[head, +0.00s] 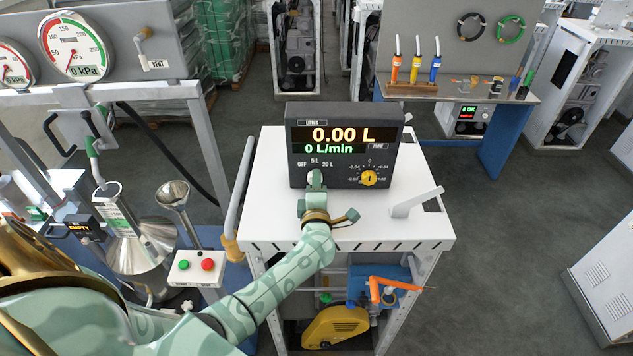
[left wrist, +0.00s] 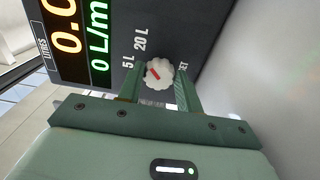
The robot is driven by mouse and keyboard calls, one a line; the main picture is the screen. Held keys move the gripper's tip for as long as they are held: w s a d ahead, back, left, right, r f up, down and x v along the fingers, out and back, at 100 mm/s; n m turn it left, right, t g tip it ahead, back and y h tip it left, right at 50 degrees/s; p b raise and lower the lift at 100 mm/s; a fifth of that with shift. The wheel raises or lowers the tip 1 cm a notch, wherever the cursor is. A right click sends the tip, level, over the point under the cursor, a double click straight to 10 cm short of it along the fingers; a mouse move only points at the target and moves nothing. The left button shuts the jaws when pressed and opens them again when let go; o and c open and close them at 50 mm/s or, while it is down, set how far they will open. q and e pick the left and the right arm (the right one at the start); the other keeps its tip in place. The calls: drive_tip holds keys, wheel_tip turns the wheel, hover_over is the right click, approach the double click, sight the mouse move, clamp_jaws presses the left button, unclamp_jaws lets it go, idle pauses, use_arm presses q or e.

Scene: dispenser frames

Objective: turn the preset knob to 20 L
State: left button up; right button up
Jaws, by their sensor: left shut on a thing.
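The preset knob (left wrist: 158,74) is small, round and white with a red pointer mark, on the dark face of the display unit (head: 345,118). My left gripper (head: 314,182) reaches in from the left and is shut on the knob. In the left wrist view, its two green fingers (left wrist: 159,86) stand on either side of the knob. The red mark slants toward the side with the 5 L and 20 L labels; I cannot tell exactly which it points at. The display reads 0.00 L and 0 L/min. My right gripper is not in view.
A yellow knob (head: 369,178) sits to the right on the same unit. The unit stands on a white cart top (head: 270,205), with a white lever (head: 415,203) at its right.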

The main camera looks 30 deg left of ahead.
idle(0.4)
use_arm(q)
drive_tip(key=o, duration=1)
drive_tip(key=b+v, duration=0.2)
drive_tip(key=v, duration=1.4)
drive_tip(key=shift+s, duration=0.2)
